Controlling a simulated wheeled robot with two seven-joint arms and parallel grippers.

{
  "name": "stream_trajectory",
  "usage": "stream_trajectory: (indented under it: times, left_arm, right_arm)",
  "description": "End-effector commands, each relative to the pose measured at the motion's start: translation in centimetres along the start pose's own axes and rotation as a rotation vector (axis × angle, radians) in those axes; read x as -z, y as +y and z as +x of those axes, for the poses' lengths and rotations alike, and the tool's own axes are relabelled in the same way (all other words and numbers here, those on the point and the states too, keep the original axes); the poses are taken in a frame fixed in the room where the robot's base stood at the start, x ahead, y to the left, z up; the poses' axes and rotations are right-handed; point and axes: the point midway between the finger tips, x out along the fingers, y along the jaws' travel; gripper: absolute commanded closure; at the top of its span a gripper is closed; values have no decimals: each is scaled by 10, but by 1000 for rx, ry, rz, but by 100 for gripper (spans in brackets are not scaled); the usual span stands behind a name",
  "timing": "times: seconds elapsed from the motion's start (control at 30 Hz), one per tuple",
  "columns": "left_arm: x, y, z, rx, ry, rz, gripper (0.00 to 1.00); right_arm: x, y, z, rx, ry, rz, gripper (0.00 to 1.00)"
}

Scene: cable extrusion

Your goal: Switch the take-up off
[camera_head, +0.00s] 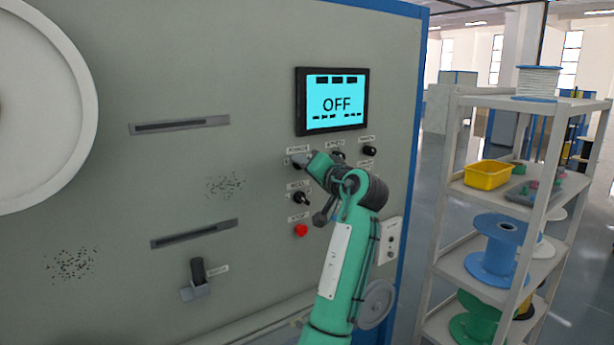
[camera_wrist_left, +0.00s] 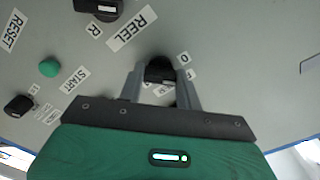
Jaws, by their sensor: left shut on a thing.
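The take-up's panel screen (camera_head: 337,105) is lit cyan and reads "OFF". My left gripper (camera_head: 300,160) is at the panel below the screen, at the left end of the upper row of controls. In the left wrist view my left gripper (camera_wrist_left: 160,88) has its two grey fingers on either side of a black rotary knob (camera_wrist_left: 160,68), shut on it. Marks "0" and "1" show by the knob. Its lower part and some lettering are hidden between the fingers. In the head view the gripper hides most of this knob. My right gripper is not in view.
Black knobs (camera_head: 369,150) (camera_head: 300,197) and a red button (camera_head: 301,230) sit close around the gripper. The wrist view shows a green button (camera_wrist_left: 48,68) by "START" and another black knob (camera_wrist_left: 98,8) by "REEL". A shelf rack (camera_head: 445,190) with spools stands right.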

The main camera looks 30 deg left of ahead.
Motion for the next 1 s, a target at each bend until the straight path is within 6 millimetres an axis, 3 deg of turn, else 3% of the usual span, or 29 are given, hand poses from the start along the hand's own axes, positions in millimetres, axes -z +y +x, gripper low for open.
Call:
stream_trajectory:
  times: [0.6,0.63,0.73,1.0]
  left_arm:
    - [-2,3,0,-5,-6,-40,88]
    - [-2,3,0,-5,-6,-40,64]
    - [-2,3,0,-4,-6,-40,44]
    - [-1,1,0,-2,-3,-41,44]
  right_arm:
    - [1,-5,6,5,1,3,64]
    - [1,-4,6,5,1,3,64]
    - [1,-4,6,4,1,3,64]
    - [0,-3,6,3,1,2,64]
